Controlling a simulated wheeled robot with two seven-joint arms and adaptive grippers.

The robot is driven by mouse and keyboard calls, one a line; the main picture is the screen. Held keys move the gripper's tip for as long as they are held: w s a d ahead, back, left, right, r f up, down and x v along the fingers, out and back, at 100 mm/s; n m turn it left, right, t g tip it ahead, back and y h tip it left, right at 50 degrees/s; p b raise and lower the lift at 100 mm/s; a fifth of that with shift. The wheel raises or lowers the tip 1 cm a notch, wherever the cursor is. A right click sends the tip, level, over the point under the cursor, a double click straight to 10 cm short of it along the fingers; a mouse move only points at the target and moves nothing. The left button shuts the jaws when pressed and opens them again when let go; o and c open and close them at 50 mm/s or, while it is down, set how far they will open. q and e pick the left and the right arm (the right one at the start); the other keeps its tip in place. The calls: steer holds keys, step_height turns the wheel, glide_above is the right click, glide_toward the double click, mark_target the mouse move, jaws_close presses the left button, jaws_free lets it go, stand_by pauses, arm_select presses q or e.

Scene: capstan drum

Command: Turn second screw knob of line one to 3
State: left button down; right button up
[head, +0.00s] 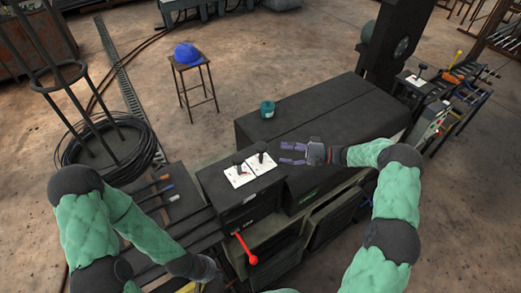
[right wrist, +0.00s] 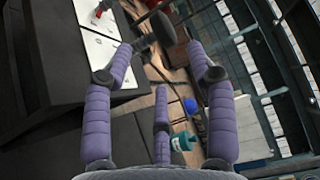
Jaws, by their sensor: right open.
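A dark control box (head: 240,192) carries two white panels (head: 236,178), each with a black lever or knob, at the middle of the head view. The panels also show at the upper left of the right wrist view (right wrist: 98,45). There a black round-ended knob (right wrist: 162,28) stands just beyond the fingertips. Which control is the second screw knob, and its numbers, are too small to tell. My right gripper (head: 293,153) is open and empty, to the right of the panels and apart from them. My left gripper (head: 208,268) is low at the bottom; its fingers are not clear.
A long black cabinet (head: 320,115) lies behind and right of the box, with a teal cup (head: 267,109) on it. A red-handled lever (head: 245,250) sticks out in front. A stool (head: 190,68) holds a blue helmet (head: 187,53). Coiled cable (head: 105,150) lies left.

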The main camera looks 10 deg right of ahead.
mark_target(261, 149)
steer(key=x, duration=0.9)
steer(key=shift+w+a+p, duration=0.1)
steer(key=shift+a+p, duration=0.2)
steer(key=shift+a, duration=0.1)
steer(key=shift+c, duration=0.3)
jaws_close()
